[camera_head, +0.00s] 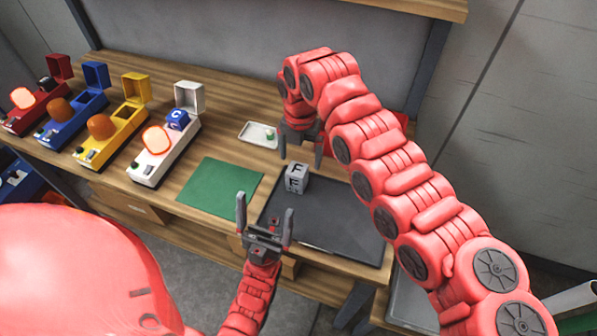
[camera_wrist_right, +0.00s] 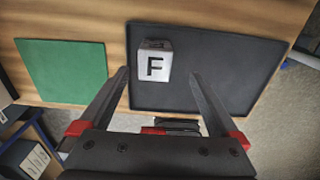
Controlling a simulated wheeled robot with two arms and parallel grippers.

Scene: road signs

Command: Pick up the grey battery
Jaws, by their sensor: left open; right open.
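The grey battery (camera_head: 296,178) is a light grey cube marked with black letter F's. It stands on the dark tray (camera_head: 340,222), near its back-left part. In the right wrist view the battery (camera_wrist_right: 154,62) shows between the fingertips of my right gripper (camera_wrist_right: 158,76), with no contact visible. In the head view my right gripper (camera_head: 300,160) is open, pointing down just behind and above the battery. My left gripper (camera_head: 265,205) is open and empty, pointing up near the front-left of the dark tray.
A green mat (camera_head: 220,187) lies left of the dark tray. Red, blue, yellow and white (camera_head: 160,155) lamp boxes with open lids stand at the left. A blue cube marked C (camera_head: 177,120) sits in the white box.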

